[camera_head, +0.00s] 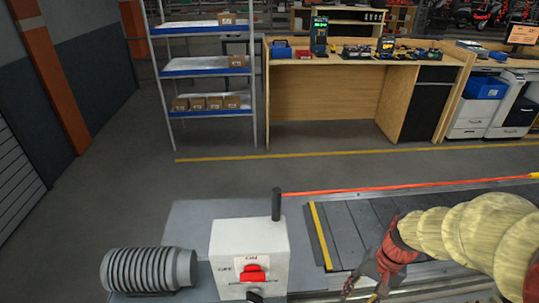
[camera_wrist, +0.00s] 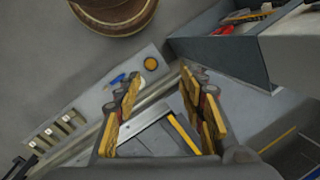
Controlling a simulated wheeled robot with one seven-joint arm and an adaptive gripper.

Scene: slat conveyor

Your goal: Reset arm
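My gripper (camera_head: 364,290) hangs over the near part of the slat conveyor (camera_head: 345,238) at the lower right of the head view. My arm, with yellow ribbed segments, reaches in from the right edge. In the wrist view my gripper (camera_wrist: 160,98) shows two yellow-padded fingers spread wide apart. Nothing is held between them; only the surfaces below show in the gap. The fingertips are partly cut off by the lower edge of the head view.
A white switch box (camera_head: 249,256) with a red knob and upright black post stands left of my gripper. A ribbed grey cylinder (camera_head: 149,269) lies beside it. A red cord (camera_head: 400,186) runs along the conveyor's far edge. Shelves (camera_head: 208,66) and a wooden bench (camera_head: 325,95) stand beyond open floor.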

